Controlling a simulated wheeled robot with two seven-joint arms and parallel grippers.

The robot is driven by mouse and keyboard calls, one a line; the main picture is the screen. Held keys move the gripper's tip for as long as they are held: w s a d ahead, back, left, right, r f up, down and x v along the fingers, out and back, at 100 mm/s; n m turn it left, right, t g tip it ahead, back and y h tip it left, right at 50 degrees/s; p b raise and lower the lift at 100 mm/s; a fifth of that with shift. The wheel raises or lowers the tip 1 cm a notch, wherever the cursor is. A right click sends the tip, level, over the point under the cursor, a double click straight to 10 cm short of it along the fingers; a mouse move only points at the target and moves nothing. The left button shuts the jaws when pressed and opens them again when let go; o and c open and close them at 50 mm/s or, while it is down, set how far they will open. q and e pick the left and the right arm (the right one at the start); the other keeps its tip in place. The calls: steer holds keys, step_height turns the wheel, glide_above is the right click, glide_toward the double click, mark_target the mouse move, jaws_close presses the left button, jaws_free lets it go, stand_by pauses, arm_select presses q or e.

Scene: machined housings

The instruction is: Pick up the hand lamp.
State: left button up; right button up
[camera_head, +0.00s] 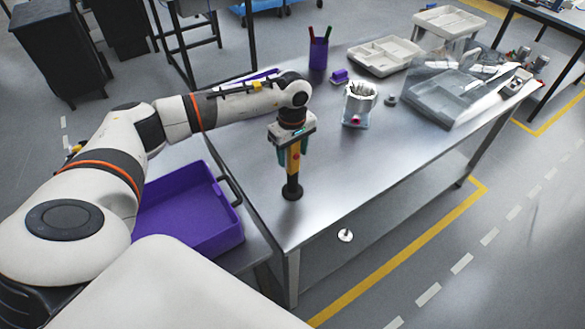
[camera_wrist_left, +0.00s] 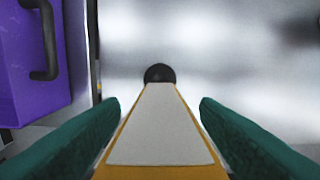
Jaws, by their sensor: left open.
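The hand lamp (camera_head: 293,165) stands upright on the metal table, with a yellow body and a round black base. My left gripper (camera_head: 293,146) is over it from above, with its green fingers on either side of the lamp's upper body. In the left wrist view the lamp (camera_wrist_left: 160,125) shows a pale panel with yellow edges, and its black end lies beyond. The fingers of the gripper (camera_wrist_left: 160,125) are apart, with the lamp between them. Gaps show beside the lamp near the fingertips. My right gripper is not in view.
The metal table (camera_head: 340,205) is clear around the lamp. A purple bin (camera_head: 215,238) is at its left. Farther back are a purple pen cup (camera_head: 318,52), a white container (camera_head: 358,103), a pale tray (camera_head: 385,56) and a clear box (camera_head: 440,100).

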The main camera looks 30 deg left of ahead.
arm_select(q)
jaws_close()
